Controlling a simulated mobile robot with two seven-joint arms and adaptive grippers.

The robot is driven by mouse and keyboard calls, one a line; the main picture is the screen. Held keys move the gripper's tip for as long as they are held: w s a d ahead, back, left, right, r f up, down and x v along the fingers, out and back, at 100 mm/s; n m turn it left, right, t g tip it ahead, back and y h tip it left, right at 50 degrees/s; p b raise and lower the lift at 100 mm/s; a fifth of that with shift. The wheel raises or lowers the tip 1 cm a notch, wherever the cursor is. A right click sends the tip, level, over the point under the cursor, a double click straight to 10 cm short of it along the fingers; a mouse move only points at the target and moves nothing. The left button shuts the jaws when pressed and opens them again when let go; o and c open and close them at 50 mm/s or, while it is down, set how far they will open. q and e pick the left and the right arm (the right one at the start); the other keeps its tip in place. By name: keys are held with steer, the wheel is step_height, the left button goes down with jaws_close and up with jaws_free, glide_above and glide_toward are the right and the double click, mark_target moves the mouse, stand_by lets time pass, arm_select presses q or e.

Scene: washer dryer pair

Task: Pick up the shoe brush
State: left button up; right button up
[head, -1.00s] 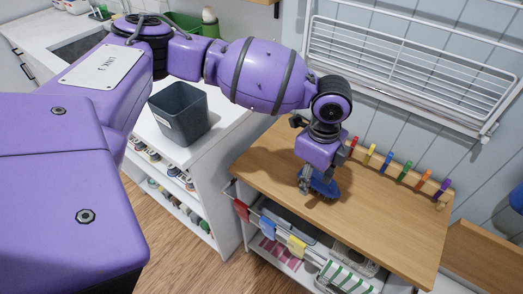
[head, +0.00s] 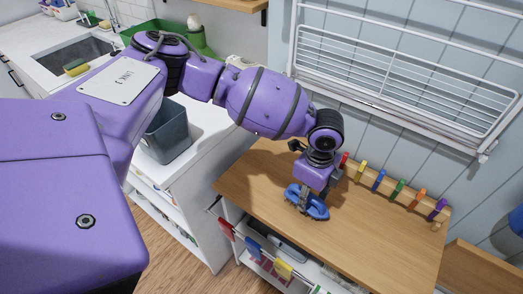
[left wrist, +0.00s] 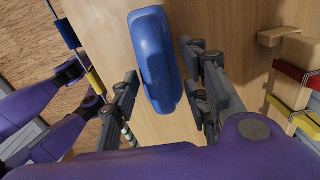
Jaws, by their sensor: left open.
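The shoe brush (head: 316,211) is a blue, rounded, elongated piece on the wooden tabletop, near its front left edge. My left gripper (head: 307,199) is right over it, pointing down, and partly covers it. In the left wrist view the brush (left wrist: 154,55) lies lengthwise between the two spread fingers of my left gripper (left wrist: 160,75). The fingers are open, with a gap visible on the right side of the brush. Its underside is hidden.
A rack with coloured pegs (head: 398,190) runs along the back of the wooden table (head: 375,235). Coloured clips (head: 253,248) hang on a rail at its front. A grey bin (head: 167,133) stands to the left. The tabletop right of the brush is clear.

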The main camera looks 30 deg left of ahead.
arm_select(q)
steer(key=shift+s+f, duration=0.25)
steer(key=shift+f, duration=0.05)
jaws_close()
steer(key=shift+r, duration=0.1)
